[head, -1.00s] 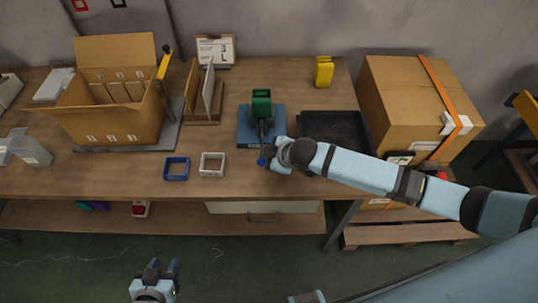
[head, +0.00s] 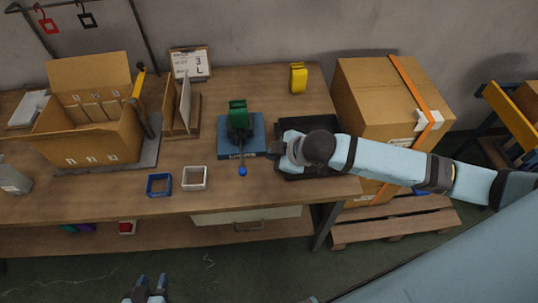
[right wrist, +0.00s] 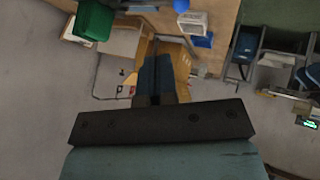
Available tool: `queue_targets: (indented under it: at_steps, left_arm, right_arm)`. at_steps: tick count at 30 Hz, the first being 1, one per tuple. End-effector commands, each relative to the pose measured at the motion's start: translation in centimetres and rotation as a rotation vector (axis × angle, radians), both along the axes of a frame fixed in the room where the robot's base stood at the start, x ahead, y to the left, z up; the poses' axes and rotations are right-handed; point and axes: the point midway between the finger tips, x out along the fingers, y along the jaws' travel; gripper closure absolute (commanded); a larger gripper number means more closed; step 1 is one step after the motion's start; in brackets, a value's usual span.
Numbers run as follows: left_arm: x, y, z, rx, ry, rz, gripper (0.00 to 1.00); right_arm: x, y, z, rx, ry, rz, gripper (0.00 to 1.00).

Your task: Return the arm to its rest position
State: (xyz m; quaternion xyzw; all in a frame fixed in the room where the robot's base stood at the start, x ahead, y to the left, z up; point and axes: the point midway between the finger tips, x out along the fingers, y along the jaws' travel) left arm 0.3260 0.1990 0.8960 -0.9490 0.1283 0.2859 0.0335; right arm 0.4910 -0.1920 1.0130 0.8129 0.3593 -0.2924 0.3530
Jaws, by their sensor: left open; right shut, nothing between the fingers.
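My right arm comes in from the right in the head view. Its gripper (head: 277,149) is shut and empty, at the right edge of the blue base (head: 228,147) of a green press (head: 238,117), with my wrist over the black tray (head: 295,125). The press's lever ends in a blue knob (head: 242,171) pointing to the front, apart from the gripper. In the right wrist view the shut fingers (right wrist: 157,72) show with nothing between them. My left gripper (head: 150,287) is open and empty at the bottom edge of the head view, in front of the table.
A yellow block (head: 298,78) stands at the back. A large strapped box (head: 370,90) is at right.

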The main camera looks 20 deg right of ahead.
Motion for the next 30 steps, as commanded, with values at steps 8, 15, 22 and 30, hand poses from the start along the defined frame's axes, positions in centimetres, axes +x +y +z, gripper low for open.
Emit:
queue_targets:
  at_steps: [8, 15, 22, 30]
  left_arm:
    - [0.3, -0.1, 0.2, -0.001, -0.006, -0.001, 0.57]
    - [0.2, -0.1, 0.2, -0.001, -0.005, -0.001, 0.57]
    - [0.1, -0.1, 0.1, -0.001, -0.003, -0.001, 0.57]
    - [0.1, -0.1, 0.1, -0.001, -0.002, -0.001, 0.57]
  right_arm:
    - [0.0, 0.0, 0.1, 0.001, 0.0, 0.0, 1.0]
    - [0.0, 0.0, 0.1, 0.001, 0.0, 0.0, 1.0]
    - [-1.6, 2.4, -1.3, 0.114, -0.001, -0.039, 1.0]
    - [-6.5, 4.7, -5.1, 0.402, -0.014, -0.28, 1.0]
